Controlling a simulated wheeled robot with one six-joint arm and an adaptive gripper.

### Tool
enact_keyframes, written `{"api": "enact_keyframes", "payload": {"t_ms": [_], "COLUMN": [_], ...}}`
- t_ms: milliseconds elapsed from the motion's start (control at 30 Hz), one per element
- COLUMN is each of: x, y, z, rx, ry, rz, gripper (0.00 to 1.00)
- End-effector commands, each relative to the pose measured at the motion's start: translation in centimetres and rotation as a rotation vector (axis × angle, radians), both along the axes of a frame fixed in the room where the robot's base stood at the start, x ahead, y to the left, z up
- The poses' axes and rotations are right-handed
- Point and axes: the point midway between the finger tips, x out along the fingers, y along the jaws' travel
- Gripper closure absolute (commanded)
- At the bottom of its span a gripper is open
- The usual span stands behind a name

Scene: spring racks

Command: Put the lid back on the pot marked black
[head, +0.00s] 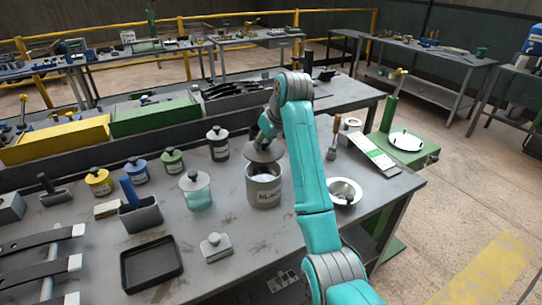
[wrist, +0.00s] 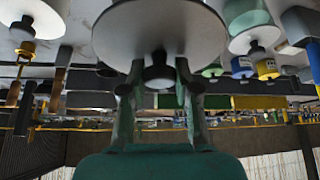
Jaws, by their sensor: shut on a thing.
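The pot marked black (head: 264,192) is a grey metal can standing on the workbench in the head view, with part of a dark "BLA" label showing. Its top is open and pale inside. My gripper (head: 264,138) is shut on the dark knob of a round grey lid (head: 263,153), just above the pot's far rim. A gap seems to show between lid and pot. In the wrist view the lid (wrist: 150,28) fills the top middle, with its knob (wrist: 158,73) between the two fingers of my gripper (wrist: 160,88). The lid hides what lies behind it there.
A glass jar with a lid (head: 196,192) stands left of the pot, and a dark lidded canister (head: 218,146) behind left. A white bowl (head: 345,191) is to the right. Blue (head: 137,172), green and yellow lidded pots stand farther left. A black tray (head: 151,264) lies in front left.

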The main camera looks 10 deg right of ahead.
Motion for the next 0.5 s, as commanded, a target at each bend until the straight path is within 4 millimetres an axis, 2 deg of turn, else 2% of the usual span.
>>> {"api": "enact_keyframes", "payload": {"t_ms": [267,500], "x": [0.3,0.3], "y": [0.1,0.1], "z": [-0.4,-1.9], "rx": [-0.001,0.000], "ry": [0.002,0.001], "rz": [0.000,0.000], "gripper": [1.00,1.00]}}
